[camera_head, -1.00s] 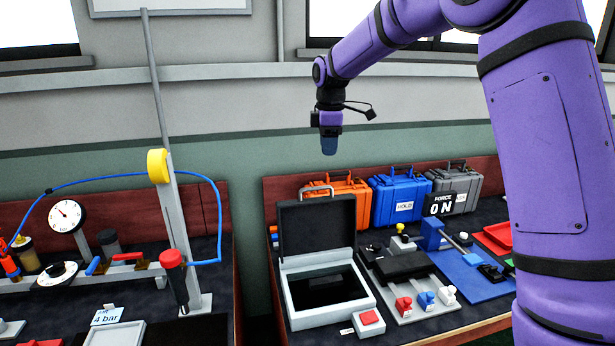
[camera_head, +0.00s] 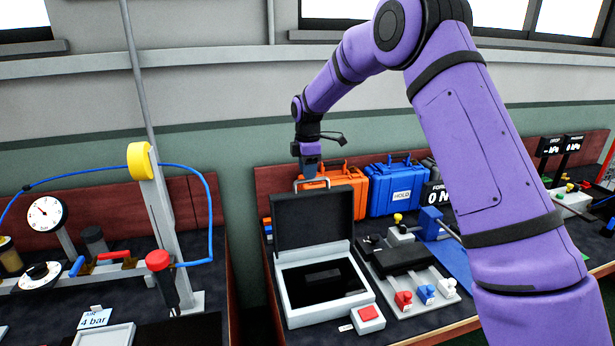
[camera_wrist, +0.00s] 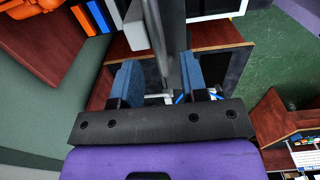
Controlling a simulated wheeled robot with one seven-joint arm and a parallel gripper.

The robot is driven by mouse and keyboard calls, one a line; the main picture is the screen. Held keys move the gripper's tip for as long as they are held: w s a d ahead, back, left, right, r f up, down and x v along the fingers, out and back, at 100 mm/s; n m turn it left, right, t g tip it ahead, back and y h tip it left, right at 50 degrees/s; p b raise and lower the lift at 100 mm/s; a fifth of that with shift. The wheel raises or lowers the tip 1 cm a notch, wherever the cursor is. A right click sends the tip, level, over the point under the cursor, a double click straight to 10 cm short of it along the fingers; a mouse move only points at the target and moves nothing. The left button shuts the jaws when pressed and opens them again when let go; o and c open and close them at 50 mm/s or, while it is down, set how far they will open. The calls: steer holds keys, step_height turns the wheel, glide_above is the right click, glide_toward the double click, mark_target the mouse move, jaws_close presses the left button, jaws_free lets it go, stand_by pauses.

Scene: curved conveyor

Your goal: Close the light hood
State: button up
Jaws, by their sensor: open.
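The light hood is a pale box (camera_head: 290,312) with a raised black lid (camera_head: 312,222). A dark panel (camera_head: 322,284) shows inside it. The lid stands upright at the back, tilted slightly away, with a metal handle (camera_head: 298,184) on its top edge. My gripper (camera_head: 309,172) points down at this top edge, by the handle. In the wrist view my gripper (camera_wrist: 163,80) has its two blue fingers apart, with the grey edge of the lid (camera_wrist: 172,30) running between them. The fingertips partly hide the handle, and I cannot tell whether they touch it.
An orange case (camera_head: 343,180) and a blue case (camera_head: 395,190) stand close behind the lid. A red button box (camera_head: 368,318) sits in front of the hood. Small coloured knobs (camera_head: 404,298) are to its right. A gauge bench with a tall post (camera_head: 165,215) stands left.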

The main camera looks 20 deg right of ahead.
steer(key=shift+f, duration=1.25)
steer(key=shift+c, duration=0.4)
jaws_close()
